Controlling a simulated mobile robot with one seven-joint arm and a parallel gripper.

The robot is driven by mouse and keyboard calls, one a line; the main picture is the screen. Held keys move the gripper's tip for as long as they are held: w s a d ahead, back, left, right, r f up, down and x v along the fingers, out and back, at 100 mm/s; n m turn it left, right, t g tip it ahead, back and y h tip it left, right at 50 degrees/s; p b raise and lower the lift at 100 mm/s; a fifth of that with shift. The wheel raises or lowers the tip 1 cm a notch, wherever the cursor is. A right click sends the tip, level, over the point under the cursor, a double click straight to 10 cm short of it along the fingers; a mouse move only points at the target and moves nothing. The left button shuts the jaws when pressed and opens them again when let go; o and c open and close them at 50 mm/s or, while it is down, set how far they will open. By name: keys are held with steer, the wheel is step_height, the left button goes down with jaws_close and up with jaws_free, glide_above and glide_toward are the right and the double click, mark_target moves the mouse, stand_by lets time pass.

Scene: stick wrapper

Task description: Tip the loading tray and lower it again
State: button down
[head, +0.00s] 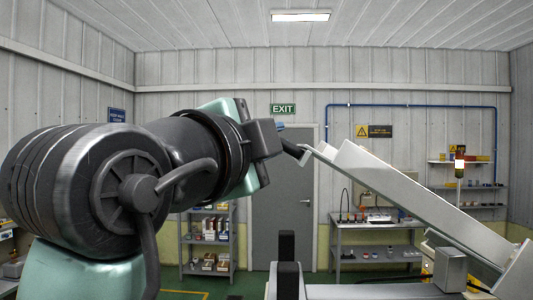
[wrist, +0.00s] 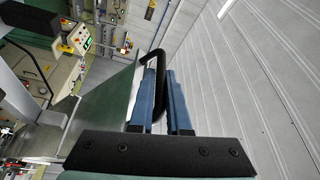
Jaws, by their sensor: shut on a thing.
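The loading tray (head: 410,196) is a long pale grey tray, steeply tilted in the head view. Its left end is raised high and its right end is low. The tray's side also shows at the left of the wrist view (wrist: 100,108). A curved black handle (wrist: 154,66) sits at its raised end. My gripper (wrist: 163,82) has blue fingers on either side of the handle bar and is shut on it. In the head view, my gripper (head: 291,143) is at the tray's upper left end, partly hidden by my wrist.
A grey machine frame with a box (head: 450,269) stands under the tray's low end. A dark upright post (head: 287,262) stands below the raised end. Behind are a grey door (head: 283,215), a shelf rack (head: 209,236) and a workbench (head: 375,226). Space above the tray is clear.

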steer(key=shift+d+r+p, duration=0.35)
steer(key=shift+d+r, duration=0.25)
steer(key=shift+r, duration=0.35)
steer(key=shift+d+r+p, duration=0.3)
steer(key=shift+d+r, duration=0.3)
steer(key=shift+r, duration=0.3)
steer(key=c, duration=0.9)
jaws_free()
steer(key=shift+f, duration=0.1)
